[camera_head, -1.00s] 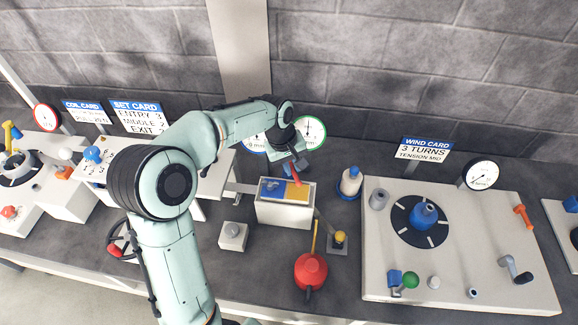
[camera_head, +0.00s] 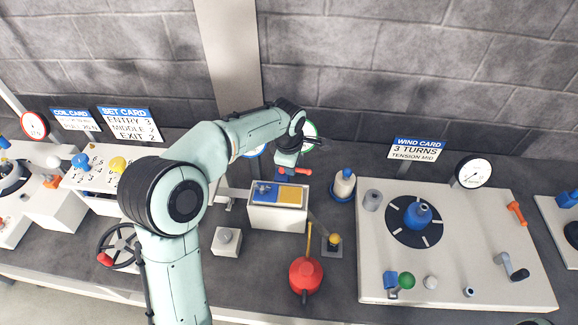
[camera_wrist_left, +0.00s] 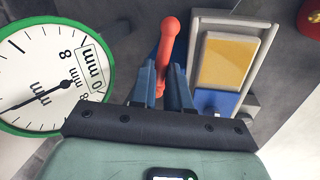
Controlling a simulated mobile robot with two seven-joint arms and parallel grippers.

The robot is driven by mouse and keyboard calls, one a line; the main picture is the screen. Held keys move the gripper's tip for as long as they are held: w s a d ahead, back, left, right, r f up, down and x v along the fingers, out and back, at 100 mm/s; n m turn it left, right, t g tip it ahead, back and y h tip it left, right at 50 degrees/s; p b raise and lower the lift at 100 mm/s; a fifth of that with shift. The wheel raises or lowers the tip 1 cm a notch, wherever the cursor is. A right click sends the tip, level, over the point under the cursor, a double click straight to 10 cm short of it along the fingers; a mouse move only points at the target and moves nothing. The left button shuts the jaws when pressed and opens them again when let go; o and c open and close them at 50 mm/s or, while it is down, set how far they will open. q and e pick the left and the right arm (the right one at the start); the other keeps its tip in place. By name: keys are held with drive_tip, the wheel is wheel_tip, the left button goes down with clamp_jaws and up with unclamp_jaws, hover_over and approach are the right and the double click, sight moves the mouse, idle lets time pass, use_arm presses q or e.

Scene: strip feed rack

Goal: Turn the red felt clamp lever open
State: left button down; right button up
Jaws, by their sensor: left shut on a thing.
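The red lever (camera_head: 302,184) stands behind the white box with blue and yellow pads (camera_head: 277,216). In the left wrist view the lever (camera_wrist_left: 168,38) has a rounded end and runs down between the fingers of my left gripper (camera_wrist_left: 163,82). The gripper is shut on it. In the head view my left gripper (camera_head: 287,168) reaches the lever from above, and its fingers partly hide it. The yellow pad (camera_wrist_left: 225,62) shows beside the lever in the wrist view. The lever's pivot is hidden. My right gripper is not in view.
A green-rimmed gauge (camera_wrist_left: 40,85) stands close to the left gripper. A blue-and-white bottle (camera_head: 344,184) is right of the box. A red can (camera_head: 305,275) and a yellow-knobbed block (camera_head: 333,244) are in front. A white winding panel (camera_head: 470,270) fills the right.

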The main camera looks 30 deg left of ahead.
use_arm(q)
drive_tip(key=shift+w+n, duration=0.3)
drive_tip(key=shift+n, duration=0.9)
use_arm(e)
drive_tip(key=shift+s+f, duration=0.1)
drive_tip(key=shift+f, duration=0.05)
use_arm(q)
drive_tip(key=shift+a, duration=0.1)
drive_tip(key=c, duration=1.1)
unclamp_jaws()
wheel_tip(320, 180, up, 13)
drive_tip(key=s+d+p, duration=0.1)
drive_tip(key=s, duration=0.1)
drive_tip(key=shift+d, duration=0.15)
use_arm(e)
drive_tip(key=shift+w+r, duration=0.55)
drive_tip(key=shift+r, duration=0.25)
use_arm(q)
drive_tip(key=shift+s, duration=0.15)
